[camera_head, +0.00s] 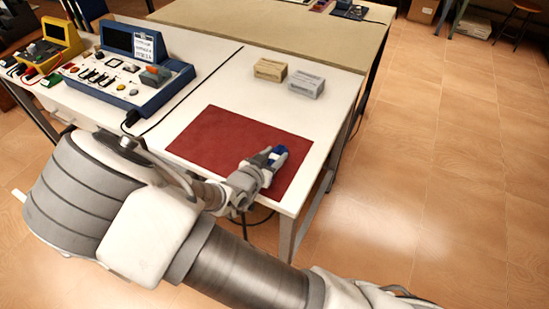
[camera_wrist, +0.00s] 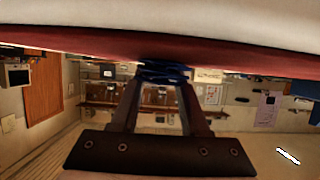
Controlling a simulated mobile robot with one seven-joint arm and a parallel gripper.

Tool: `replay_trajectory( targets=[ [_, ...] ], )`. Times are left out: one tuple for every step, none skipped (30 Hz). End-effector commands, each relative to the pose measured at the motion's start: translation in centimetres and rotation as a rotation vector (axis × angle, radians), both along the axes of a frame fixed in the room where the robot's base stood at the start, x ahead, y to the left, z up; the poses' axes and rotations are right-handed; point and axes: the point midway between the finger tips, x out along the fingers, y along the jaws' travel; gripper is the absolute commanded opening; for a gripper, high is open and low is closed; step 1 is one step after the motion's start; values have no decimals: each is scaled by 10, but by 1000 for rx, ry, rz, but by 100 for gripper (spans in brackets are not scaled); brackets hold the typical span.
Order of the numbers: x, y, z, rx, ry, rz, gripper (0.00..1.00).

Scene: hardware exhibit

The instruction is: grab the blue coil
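The blue coil (camera_head: 278,151) is at the tips of my gripper (camera_head: 273,157), over the right part of the red mat (camera_head: 222,137) on the white table. In the wrist view the coil (camera_wrist: 163,73) shows as a dark blue shape at the ends of the two fingers of my gripper (camera_wrist: 160,85), against the edge of the mat (camera_wrist: 80,57). The fingertips are apart with the coil at them. Whether they press on it cannot be made out. The fingers hide part of the coil, and I cannot tell whether it rests on the mat.
A blue instrument console (camera_head: 128,70) and a yellow instrument (camera_head: 62,40) stand at the table's left. A beige block (camera_head: 270,69) and a grey-white block (camera_head: 305,84) sit behind the mat. The white tabletop (camera_head: 225,88) is bare between them. Open floor lies to the right.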

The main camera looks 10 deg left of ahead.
Motion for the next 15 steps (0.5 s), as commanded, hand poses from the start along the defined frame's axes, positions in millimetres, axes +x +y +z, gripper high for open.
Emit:
replay_trajectory(
  targets=[
    [0, 0, 0, 0, 0, 0, 34],
    [0, 0, 0, 0, 0, 0, 29],
    [0, 0, 0, 0, 0, 0, 21],
    [0, 0, 0, 0, 0, 0, 16],
    [0, 0, 0, 0, 0, 0, 11],
    [0, 0, 0, 0, 0, 0, 3],
    [0, 0, 0, 0, 0, 0, 0],
    [0, 0, 0, 0, 0, 0, 0],
    [0, 0, 0, 0, 0, 0, 0],
    [0, 0, 0, 0, 0, 0, 0],
    [0, 0, 0, 0, 0, 0, 0],
    [0, 0, 0, 0, 0, 0, 0],
    [0, 0, 0, 0, 0, 0, 0],
    [0, 0, 0, 0, 0, 0, 0],
    [0, 0, 0, 0, 0, 0, 0]
  ],
)
